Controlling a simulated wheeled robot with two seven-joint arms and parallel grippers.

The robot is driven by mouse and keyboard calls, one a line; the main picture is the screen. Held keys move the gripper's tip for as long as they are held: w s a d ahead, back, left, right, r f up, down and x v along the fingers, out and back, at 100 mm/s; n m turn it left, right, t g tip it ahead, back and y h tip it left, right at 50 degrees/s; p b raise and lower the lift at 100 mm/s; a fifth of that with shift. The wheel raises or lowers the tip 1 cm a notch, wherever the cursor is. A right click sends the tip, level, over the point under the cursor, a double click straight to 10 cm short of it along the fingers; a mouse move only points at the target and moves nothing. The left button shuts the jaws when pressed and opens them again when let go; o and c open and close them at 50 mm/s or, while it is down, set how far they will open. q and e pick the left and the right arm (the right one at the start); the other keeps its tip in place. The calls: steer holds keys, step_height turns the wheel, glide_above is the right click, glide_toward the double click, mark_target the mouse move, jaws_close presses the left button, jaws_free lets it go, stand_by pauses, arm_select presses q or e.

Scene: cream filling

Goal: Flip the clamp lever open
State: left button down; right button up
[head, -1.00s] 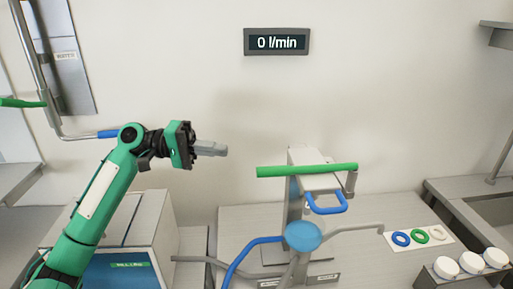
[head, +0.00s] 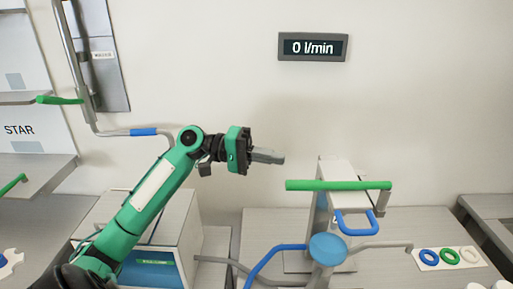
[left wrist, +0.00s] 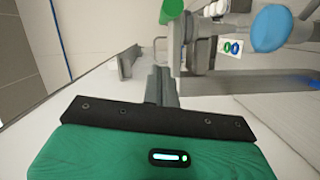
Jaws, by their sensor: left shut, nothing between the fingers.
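The clamp lever appears to be the long green bar (head: 338,185), lying level across the top of a grey-white machine (head: 338,170). My left gripper (head: 268,156) is shut and empty. It points right, just above and left of the bar's left end in the head view, apart from it in the picture. In the left wrist view the shut fingers (left wrist: 162,85) point toward the machine, and a green end (left wrist: 172,9), likely of the bar, shows at the top. My right gripper is not in view.
A blue handle (head: 357,224) and a blue round cap (head: 328,249) sit below the bar. A white box (head: 175,225) stands under my left arm. Coloured rings (head: 448,258) lie at right. The wall display (head: 313,47) reads 0 l/min.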

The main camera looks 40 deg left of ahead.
arm_select(q)
steer(key=d+p, duration=0.1)
steer(key=d, duration=0.1)
steer(key=s+d+p, duration=0.1)
steer(key=d+f+p, duration=0.1)
steer(key=d, duration=0.1)
steer(key=shift+s+d, duration=0.25)
steer(key=shift+d, duration=0.1)
